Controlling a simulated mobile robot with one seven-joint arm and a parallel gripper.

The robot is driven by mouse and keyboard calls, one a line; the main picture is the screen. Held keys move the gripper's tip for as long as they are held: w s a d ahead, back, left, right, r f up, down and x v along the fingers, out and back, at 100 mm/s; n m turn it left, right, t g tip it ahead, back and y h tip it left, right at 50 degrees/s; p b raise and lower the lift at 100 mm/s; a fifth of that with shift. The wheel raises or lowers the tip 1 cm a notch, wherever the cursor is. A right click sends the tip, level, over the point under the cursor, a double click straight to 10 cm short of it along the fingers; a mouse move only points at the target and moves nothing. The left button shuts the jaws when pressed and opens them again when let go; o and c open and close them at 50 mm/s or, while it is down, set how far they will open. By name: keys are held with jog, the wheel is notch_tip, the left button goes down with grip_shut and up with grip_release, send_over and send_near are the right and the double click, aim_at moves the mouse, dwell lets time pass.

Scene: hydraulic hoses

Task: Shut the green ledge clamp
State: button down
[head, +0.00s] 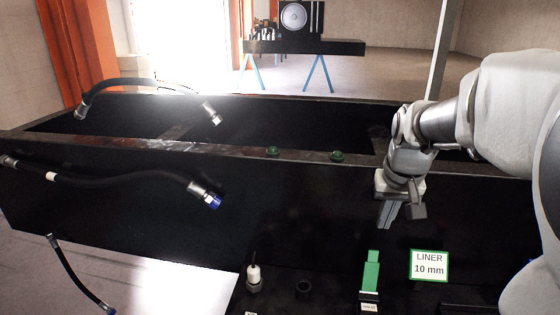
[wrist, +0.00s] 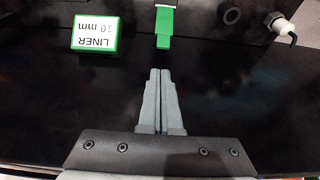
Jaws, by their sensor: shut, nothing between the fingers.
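A green clamp-like part (head: 371,272) sits at the lower right of the head view. It has a long green lever or tab with a small white label below it. The same green part shows in the wrist view (wrist: 164,28) at the top middle. I cannot tell whether it is open or shut. My gripper (head: 387,222) is shut and empty, pointing down, above and a little right of the green part in the head view. In the wrist view its fingertips (wrist: 161,72) are apart from the green part, with a dark gap between.
A green-framed "LINER 10 mm" sign (head: 429,265) stands right of the green part. A white-topped cable gland (head: 254,277) and a dark round hole (head: 303,288) lie left. Two green knobs (head: 272,151) (head: 337,156) sit on the ledge. Black hoses (head: 120,180) lie left.

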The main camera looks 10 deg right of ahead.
aim_at(376, 242)
jog(key=x, duration=0.9)
jog(key=shift+f, duration=0.2)
